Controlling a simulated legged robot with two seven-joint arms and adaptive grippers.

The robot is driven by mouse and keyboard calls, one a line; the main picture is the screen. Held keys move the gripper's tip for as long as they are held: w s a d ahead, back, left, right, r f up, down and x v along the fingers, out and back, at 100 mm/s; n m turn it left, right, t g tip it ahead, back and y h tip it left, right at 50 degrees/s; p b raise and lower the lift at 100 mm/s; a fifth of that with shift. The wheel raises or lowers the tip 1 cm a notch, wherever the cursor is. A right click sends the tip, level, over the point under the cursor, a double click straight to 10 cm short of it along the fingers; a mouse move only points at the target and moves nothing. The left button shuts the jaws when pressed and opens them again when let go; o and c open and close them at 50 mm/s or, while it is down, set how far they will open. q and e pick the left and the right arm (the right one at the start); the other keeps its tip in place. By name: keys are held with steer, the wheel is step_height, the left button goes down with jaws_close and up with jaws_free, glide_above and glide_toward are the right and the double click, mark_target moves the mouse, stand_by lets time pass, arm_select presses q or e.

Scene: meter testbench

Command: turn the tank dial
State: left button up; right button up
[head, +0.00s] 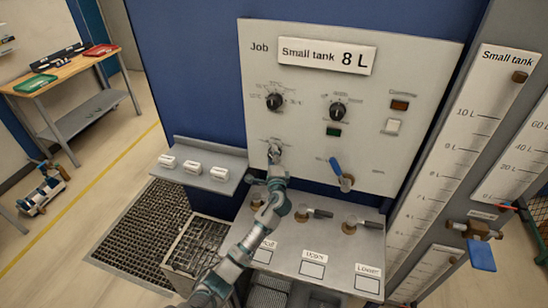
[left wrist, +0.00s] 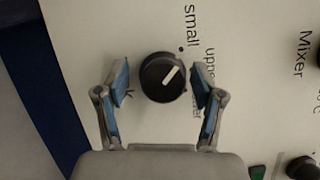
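The tank dial (left wrist: 162,77) is a round black knob with a white pointer on the pale panel. In the left wrist view its pointer slants to the upper right, roughly towards the "small" label. My left gripper (head: 274,154) is at the lower left of the job panel (head: 225,165), in front of the dial and mostly hiding it in the head view. In the left wrist view its blue-padded fingers (left wrist: 160,80) are open on either side of the dial. A gap shows at the left finger; the right one is close, contact unclear. My right gripper is not in view.
Two black knobs (head: 275,101) (head: 338,111) sit higher on the panel, under a sign reading "Small tank 8 L" (head: 326,55). A blue-handled valve (head: 341,174) is right of my gripper. A small shelf (head: 225,184) with white pieces is at left.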

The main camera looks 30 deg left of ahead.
arm_select(q)
steer(key=shift+s, duration=0.1)
steer(key=v, duration=1.1)
steer(key=shift+s+d, duration=0.25)
steer(key=shift+f, duration=0.25)
